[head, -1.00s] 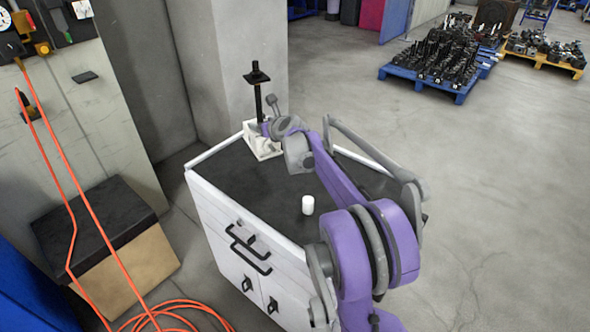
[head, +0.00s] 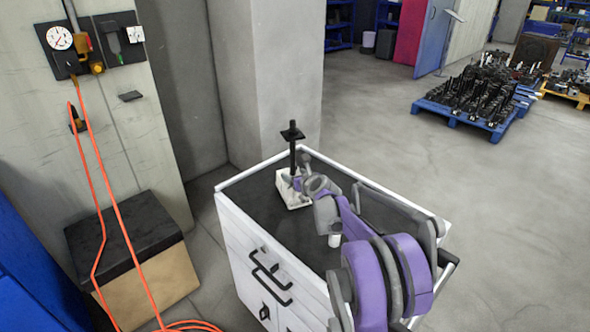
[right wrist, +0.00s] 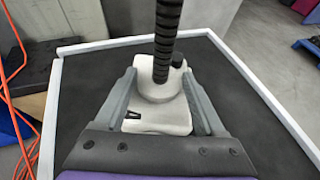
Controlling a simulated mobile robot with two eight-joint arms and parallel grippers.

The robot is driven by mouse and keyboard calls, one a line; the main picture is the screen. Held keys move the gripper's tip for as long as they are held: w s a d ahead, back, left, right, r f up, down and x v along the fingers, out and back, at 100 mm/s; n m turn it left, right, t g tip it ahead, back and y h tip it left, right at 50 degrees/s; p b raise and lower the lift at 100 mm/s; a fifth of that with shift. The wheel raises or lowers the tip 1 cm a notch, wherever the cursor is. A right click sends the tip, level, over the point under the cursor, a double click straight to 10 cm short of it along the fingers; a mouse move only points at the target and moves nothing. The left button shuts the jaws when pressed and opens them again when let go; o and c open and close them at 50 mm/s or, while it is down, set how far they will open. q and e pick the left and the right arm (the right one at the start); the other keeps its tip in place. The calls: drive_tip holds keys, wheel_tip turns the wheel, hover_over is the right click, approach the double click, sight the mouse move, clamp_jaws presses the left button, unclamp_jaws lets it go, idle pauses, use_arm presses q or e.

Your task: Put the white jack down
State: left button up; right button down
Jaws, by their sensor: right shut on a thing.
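The white jack (head: 292,192) has a white base and a black threaded screw with a flat black head. It stands upright at the far corner of the cart's dark top (head: 256,217). My right gripper (head: 298,183) is at its base. In the right wrist view the two grey fingers (right wrist: 158,92) are closed on either side of the white base (right wrist: 150,118), with the black screw rising between them. Whether the base touches the cart top is hard to tell. My left gripper is not in view.
A white rim (head: 232,180) edges the cart. A box with a black top (head: 125,240) and orange hose (head: 100,220) are at left. A blue pallet of black parts (head: 470,110) stands far back.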

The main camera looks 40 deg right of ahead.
drive_tip(key=shift+f, duration=0.3)
drive_tip(key=shift+c, duration=1.7)
unclamp_jaws()
drive_tip(key=shift+f, duration=0.2)
drive_tip(key=o, duration=0.3)
drive_tip(key=shift+r, duration=0.15)
drive_tip(key=shift+o, duration=0.2)
drive_tip(key=v, duration=1.2)
drive_tip(key=s+a+f+n+g+y, duration=0.2)
drive_tip(key=s+a+n, duration=0.2)
drive_tip(key=a+n, duration=0.6)
drive_tip(key=s+a+f+n+g+y, duration=0.1)
drive_tip(key=s+a+f+n+y, duration=0.3)
drive_tip(key=a+n, duration=0.7)
drive_tip(key=s+a+f+n+g+h, duration=0.1)
drive_tip(key=s+a+f+n+g, duration=0.1)
drive_tip(key=s+a+n, duration=0.3)
drive_tip(key=s+a+f+n+g+h, duration=0.1)
drive_tip(key=s+a+f+n, duration=0.3)
drive_tip(key=s+n, duration=0.9)
drive_tip(key=shift+s+a+g, duration=0.65)
drive_tip(key=shift+a+g, duration=0.2)
drive_tip(key=shift+g, duration=0.05)
